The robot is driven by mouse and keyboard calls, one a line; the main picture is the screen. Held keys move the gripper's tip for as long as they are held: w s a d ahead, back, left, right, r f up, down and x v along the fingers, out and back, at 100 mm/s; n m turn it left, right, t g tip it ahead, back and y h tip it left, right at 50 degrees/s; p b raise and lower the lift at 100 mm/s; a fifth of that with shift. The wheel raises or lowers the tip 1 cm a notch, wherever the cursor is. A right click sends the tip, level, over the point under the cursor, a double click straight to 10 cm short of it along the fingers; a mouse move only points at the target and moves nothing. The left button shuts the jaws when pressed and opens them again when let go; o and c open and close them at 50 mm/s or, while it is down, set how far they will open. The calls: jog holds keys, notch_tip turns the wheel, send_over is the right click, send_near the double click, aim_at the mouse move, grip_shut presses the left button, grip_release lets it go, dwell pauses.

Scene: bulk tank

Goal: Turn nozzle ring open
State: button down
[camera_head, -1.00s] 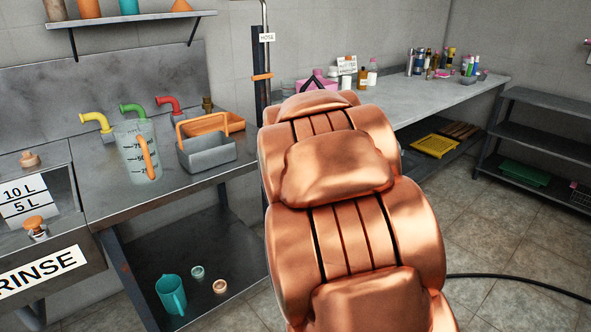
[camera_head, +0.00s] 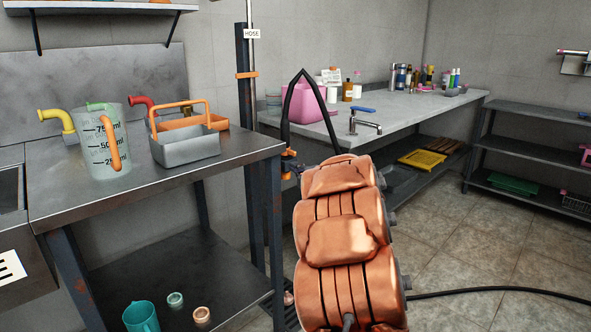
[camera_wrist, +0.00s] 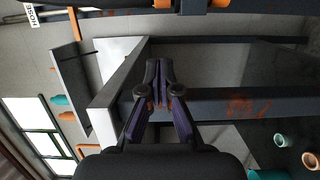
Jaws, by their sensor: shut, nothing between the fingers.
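A black hose (camera_head: 303,76) hangs in a loop beside the upright post, and its nozzle (camera_head: 287,160) shows orange and dark parts at the hose's lower left end. The ring's setting is too small to read. My gripper (camera_wrist: 158,64) is shut and empty in the wrist view, in front of the dark table frame. In the head view it is hidden behind my copper-coloured arm. Orange pieces (camera_wrist: 222,3) show at the top edge of the wrist view, cut off; I cannot tell whether one is the nozzle ring.
The post (camera_head: 243,150) carries a HOSE sign (camera_head: 252,34). The left table (camera_head: 130,185) holds a measuring jug (camera_head: 104,150) and a grey caddy (camera_head: 185,150). A pink container (camera_head: 308,103) and a tap (camera_head: 362,123) are on the back counter. Floor is open at right.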

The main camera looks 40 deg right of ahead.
aim_at(292, 155)
jog(key=x, duration=0.3)
jog(key=d+b+x, duration=0.1)
jog(key=x, duration=0.2)
jog(key=b+x, duration=0.1)
jog(key=x, duration=0.2)
jog(key=shift+s+d+f, duration=0.15)
jog(key=shift+d, duration=1.3)
jog(key=shift+r+y+p, duration=0.2)
jog(key=shift+y+p, duration=0.1)
